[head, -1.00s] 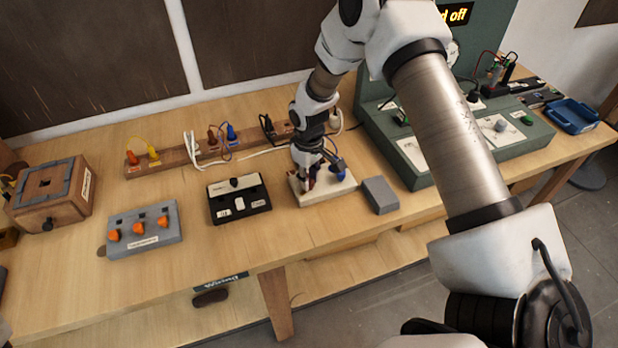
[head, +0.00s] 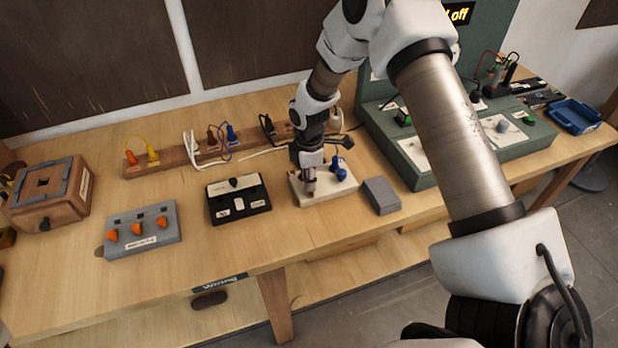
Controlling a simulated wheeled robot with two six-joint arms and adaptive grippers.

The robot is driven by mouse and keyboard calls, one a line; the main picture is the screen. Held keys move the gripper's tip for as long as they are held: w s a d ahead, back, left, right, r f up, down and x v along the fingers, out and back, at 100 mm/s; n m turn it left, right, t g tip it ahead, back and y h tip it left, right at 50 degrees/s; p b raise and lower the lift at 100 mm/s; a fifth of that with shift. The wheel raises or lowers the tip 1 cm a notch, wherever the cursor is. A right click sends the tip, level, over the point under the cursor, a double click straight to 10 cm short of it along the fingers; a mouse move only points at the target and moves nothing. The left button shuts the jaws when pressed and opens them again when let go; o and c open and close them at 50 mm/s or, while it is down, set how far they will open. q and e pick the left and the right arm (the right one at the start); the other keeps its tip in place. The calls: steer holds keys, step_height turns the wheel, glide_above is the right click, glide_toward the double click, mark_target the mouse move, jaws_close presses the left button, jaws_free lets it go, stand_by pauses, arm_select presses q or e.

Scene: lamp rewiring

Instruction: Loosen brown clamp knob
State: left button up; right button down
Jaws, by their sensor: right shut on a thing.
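A cream terminal block (head: 318,197) sits on the bench right of the black switch box. A blue clamp knob (head: 340,174) stands on its right part. My right gripper (head: 309,190) points down over the left part of the block and is shut on a small brown knob. The gripper hides most of that knob, and its turn cannot be told. My left gripper is not in view.
A black switch box (head: 239,199) and a grey box with orange knobs (head: 142,230) stand to the left. A grey block (head: 381,195) is close on the right. Behind runs a wooden strip (head: 180,157) with plugs and cables. A green test station (head: 420,175) is farther right.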

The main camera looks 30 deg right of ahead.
steer(key=shift+s+f+n, duration=0.2)
steer(key=shift+n, duration=0.7)
steer(key=c, duration=1.2)
jaws_free()
steer(key=shift+w, duration=0.1)
steer(key=shift+r, duration=0.1)
steer(key=shift+w+r, duration=0.1)
steer(key=shift+r, duration=0.15)
step_height(320, 180, up, 11)
steer(key=shift+r, duration=0.2)
